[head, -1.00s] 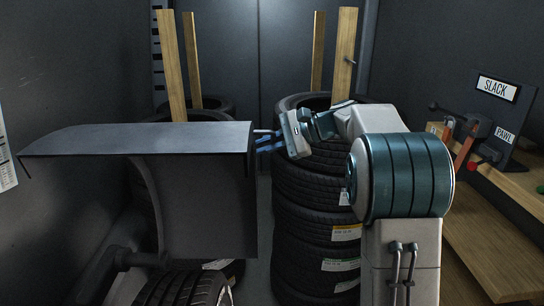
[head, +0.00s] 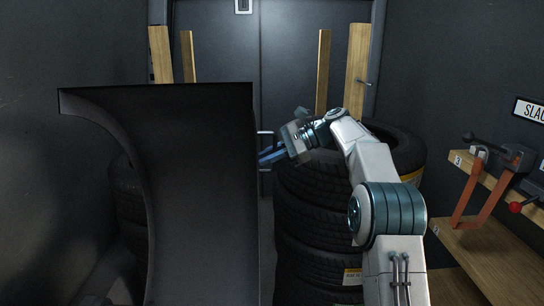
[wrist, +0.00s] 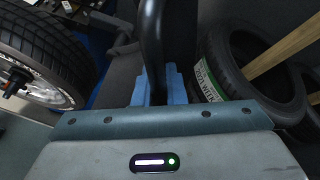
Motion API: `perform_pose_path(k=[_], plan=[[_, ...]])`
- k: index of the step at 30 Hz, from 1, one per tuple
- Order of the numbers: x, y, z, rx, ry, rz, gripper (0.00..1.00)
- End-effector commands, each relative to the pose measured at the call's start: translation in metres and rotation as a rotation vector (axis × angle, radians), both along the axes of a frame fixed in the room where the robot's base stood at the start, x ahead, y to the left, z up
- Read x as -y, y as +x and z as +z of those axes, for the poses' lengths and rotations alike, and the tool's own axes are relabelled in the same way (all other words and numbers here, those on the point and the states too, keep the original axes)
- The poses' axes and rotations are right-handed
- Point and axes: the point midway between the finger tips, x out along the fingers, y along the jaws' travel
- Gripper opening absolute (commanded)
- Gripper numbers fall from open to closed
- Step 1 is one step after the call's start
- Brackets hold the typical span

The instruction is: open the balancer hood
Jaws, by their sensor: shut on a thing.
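The balancer hood (head: 205,185) is a large dark grey curved panel on the left of the head view, its broad face showing and its straight edge at the top. My gripper (head: 268,155) is at the hood's right side, its blue fingers pointing left at it. In the wrist view the blue fingers (wrist: 159,88) are shut around a black bar (wrist: 152,40), which seems to be the hood's handle. The hood hides what lies behind and below it in the head view.
A tyre stack (head: 315,225) stands just behind and beside my gripper. A wooden bench (head: 480,255) with red-orange clamp-like tools (head: 468,205) is at the right. The wrist view shows a wheel with a rim (wrist: 35,50) at left and a labelled tyre (wrist: 245,75) at right.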

Motion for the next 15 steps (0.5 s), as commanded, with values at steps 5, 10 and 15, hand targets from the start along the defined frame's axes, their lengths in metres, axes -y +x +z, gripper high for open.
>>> perform_pose_path(k=[5, 10, 15], plan=[[0.0004, -0.0001, -0.0046, -0.017, -0.003, -0.001, 0.0], [0.0025, 0.0002, -0.0049, -0.022, -0.002, -0.003, 0.0], [0.0044, 0.0006, -0.0051, -0.022, -0.001, -0.005, 0.0]])
